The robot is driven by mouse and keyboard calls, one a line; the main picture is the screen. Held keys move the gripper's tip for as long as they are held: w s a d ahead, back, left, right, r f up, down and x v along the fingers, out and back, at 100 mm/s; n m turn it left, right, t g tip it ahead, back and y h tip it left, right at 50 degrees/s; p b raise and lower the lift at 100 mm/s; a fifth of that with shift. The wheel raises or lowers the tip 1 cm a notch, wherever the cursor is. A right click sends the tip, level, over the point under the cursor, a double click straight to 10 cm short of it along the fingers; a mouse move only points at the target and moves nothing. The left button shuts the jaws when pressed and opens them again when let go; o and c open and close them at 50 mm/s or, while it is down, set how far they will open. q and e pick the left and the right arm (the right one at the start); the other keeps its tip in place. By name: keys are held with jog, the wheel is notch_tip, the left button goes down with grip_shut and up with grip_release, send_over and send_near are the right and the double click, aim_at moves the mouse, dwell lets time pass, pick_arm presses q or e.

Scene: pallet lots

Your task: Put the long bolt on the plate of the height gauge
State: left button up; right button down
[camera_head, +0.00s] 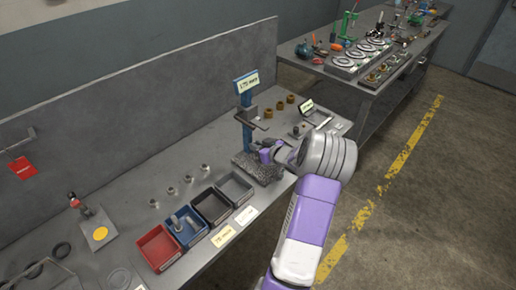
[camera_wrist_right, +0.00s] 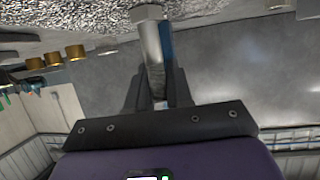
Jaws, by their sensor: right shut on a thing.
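The height gauge has a blue column (camera_head: 246,122) with a sign on top and a dark arm partway up. Its speckled grey plate (camera_head: 262,173) lies at the foot of the column and fills the top left of the right wrist view (camera_wrist_right: 45,28). My right gripper (camera_head: 264,151) is low over this plate. In the right wrist view my right gripper (camera_wrist_right: 157,92) is shut on the long bolt (camera_wrist_right: 153,50), a grey metal shank with its wider end at the plate's side. I cannot tell whether the bolt touches the plate. My left gripper is not in view.
A red bin (camera_head: 160,247), a blue bin (camera_head: 185,226) with metal parts, a black bin (camera_head: 212,206) and a grey bin (camera_head: 235,188) line the bench front. Several brass pieces (camera_head: 280,106) stand behind the gauge. A second bench (camera_head: 385,45) is at the back right.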

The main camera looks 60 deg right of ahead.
jog(key=shift+f, duration=0.1)
jog(key=c, duration=1)
grip_release()
jog(key=shift+r, duration=0.2)
jog(key=shift+s+r, duration=0.2)
jog(key=shift+s, duration=0.15)
jog(key=p+v, duration=0.4)
jog(key=v, duration=0.7)
jog(key=shift+s+a, duration=0.15)
jog(key=shift+a, duration=0.05)
